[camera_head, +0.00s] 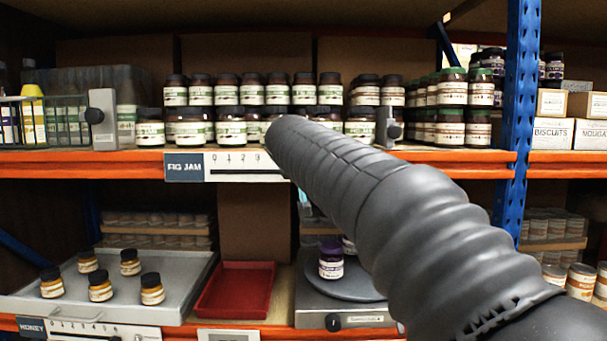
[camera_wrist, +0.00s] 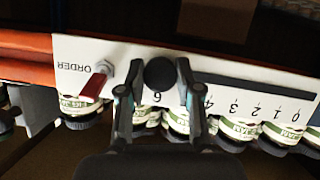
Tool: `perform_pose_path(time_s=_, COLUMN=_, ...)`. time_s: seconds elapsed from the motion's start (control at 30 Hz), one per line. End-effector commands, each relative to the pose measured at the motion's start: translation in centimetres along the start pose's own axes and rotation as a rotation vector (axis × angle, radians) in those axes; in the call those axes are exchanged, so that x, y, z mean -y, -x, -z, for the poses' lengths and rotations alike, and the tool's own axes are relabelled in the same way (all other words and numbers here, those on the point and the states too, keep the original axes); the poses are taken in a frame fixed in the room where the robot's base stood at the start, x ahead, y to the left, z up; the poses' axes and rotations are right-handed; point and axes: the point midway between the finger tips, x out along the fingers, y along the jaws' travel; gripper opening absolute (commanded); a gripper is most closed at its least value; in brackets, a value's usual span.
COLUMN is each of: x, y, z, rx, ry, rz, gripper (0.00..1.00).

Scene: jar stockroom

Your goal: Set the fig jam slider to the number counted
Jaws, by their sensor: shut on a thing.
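The fig jam scale (camera_head: 238,168) is a white strip with a blue FIG JAM label (camera_head: 184,167) on the upper shelf's orange edge. In the head view my arm hides its right part and my gripper. The wrist view shows the scale strip (camera_wrist: 258,92) upside down, with numbers 0 to 4 and 6 readable. The round black slider knob (camera_wrist: 159,72) stands at the 6. My gripper (camera_wrist: 155,84) has a finger on each side of the knob and is shut on it. The right finger covers the place between 4 and 6.
A red ORDER switch (camera_wrist: 93,86) sits close beside the left finger. Rows of fig jam jars (camera_head: 231,128) stand above the scale. Below are a grey tray (camera_head: 190,290) with several honey jars, a red tray (camera_head: 236,311) and a purple-lidded jar (camera_head: 331,262) on a turntable.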

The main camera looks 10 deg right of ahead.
Motion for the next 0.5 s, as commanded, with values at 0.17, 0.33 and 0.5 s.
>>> perform_pose_path(time_s=0.17, x=-0.27, y=-0.03, z=-0.11, rx=0.004, ry=0.000, rz=-0.006, gripper=0.60)
perform_pose_path(time_s=0.33, x=-0.08, y=0.01, z=-0.07, rx=0.003, ry=0.001, rz=-0.003, gripper=0.60)
perform_pose_path(time_s=0.5, x=-0.04, y=0.45, z=-0.02, rx=0.001, ry=0.001, rz=-0.002, gripper=0.60)
